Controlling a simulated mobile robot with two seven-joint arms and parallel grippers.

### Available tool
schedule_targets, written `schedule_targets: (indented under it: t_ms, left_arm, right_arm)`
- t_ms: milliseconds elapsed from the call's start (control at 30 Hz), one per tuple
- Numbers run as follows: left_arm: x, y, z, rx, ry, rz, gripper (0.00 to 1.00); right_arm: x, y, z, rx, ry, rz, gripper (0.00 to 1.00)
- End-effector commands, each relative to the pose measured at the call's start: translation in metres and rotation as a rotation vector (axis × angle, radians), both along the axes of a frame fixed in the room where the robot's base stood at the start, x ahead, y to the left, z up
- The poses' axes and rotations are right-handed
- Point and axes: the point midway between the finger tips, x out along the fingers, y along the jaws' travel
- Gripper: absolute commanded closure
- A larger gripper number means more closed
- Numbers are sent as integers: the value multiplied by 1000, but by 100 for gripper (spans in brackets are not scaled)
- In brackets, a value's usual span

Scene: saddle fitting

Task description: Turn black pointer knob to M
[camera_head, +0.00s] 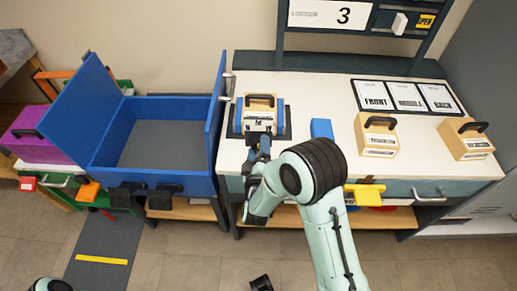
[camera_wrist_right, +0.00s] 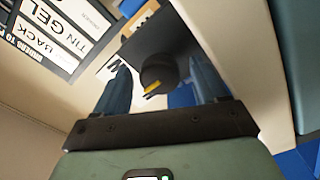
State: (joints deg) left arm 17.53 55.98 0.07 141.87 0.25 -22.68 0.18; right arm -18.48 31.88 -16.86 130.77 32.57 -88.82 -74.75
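The black pointer knob (camera_wrist_right: 158,70) shows in the right wrist view, round and dark with a yellow pointer mark on its lower edge. It sits on a dark face beside a white label (camera_wrist_right: 112,66) with partly hidden black lettering. My right gripper (camera_wrist_right: 160,82) has its two blue fingers apart, one on each side of the knob, with gaps visible. In the head view, my right gripper (camera_head: 259,150) is at the front of a tan box (camera_head: 260,101) with a black handle; the knob cannot be made out there. My left gripper is not in view.
The white table (camera_head: 320,95) also carries two more tan boxes (camera_head: 376,135) (camera_head: 465,139), a blue block (camera_head: 321,129) and cards marked FRONT and BACK (camera_head: 406,97). An open blue bin (camera_head: 150,105) stands left of the table.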

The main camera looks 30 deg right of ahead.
Motion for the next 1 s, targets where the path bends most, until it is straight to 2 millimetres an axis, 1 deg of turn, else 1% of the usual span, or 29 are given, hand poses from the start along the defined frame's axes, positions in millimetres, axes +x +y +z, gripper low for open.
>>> schedule_targets:
  t_ms: [200, 333, 467, 667, 700, 800, 1000]
  left_arm:
    - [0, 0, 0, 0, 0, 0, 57]
    - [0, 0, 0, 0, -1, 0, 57]
    - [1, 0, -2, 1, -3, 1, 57]
    - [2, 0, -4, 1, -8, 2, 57]
    - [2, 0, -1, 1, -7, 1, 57]
    - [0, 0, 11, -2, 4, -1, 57]
    - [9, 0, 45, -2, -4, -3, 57]
  right_arm:
    - [0, 0, 0, 0, -1, -1, 28]
    - [-8, 5, 0, 1, 0, 0, 28]
    - [-27, 17, 0, 2, 1, 3, 28]
    - [-69, 43, -1, 0, 3, 6, 28]
    - [-77, 49, 0, -1, 6, 6, 28]
    - [-95, 59, 3, -4, 6, 5, 28]
    - [-102, 64, 2, -2, 8, -5, 28]
